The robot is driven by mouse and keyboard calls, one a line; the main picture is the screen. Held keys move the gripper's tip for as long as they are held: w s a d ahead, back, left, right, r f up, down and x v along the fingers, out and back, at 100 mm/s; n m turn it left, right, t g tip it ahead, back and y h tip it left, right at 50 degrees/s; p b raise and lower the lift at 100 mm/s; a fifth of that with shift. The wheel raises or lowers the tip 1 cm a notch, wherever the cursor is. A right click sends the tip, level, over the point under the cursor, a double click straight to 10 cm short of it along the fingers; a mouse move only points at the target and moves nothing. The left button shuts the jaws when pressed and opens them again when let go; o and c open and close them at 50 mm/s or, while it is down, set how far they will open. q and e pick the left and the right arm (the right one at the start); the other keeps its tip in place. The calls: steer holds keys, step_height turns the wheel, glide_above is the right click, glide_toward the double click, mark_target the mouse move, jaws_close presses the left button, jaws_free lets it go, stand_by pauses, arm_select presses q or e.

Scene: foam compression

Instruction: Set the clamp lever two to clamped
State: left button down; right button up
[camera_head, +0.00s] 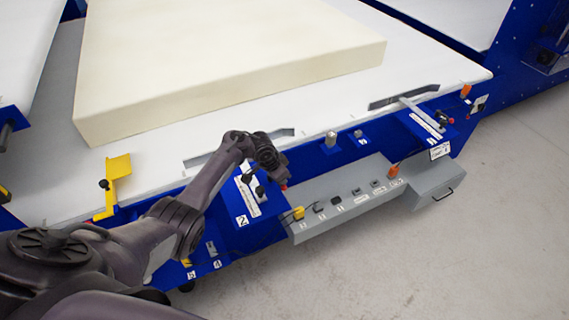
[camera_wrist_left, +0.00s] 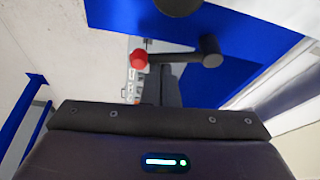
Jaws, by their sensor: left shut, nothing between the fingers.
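Clamp lever two shows in the head view as a black-knobbed lever (camera_head: 247,178) on the blue block with the "2" label (camera_head: 242,220). My left gripper (camera_head: 279,171) is right beside and above this block, partly hiding the lever. In the left wrist view, a black bar with round black knobs (camera_wrist_left: 211,51) lies just past the dark finger ends (camera_wrist_left: 165,80), in front of a blue panel. The gripper is shut and holds nothing. I cannot tell whether it touches the lever. My right gripper is not in view.
A red knob (camera_wrist_left: 138,59) sits close to the fingers. A large cream foam block (camera_head: 225,65) lies on the white table (camera_head: 45,165). A similar clamp (camera_head: 432,118) is at the right. A grey control box (camera_head: 350,200) juts out in front, and a yellow bracket (camera_head: 117,180) stands at left.

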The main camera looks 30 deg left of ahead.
arm_select(q)
steer(key=shift+s+a+m, duration=0.15)
steer(key=shift+s+m, duration=0.25)
steer(key=shift+m, duration=0.3)
steer(key=shift+s+m+h, duration=0.1)
steer(key=shift+m+h, duration=0.2)
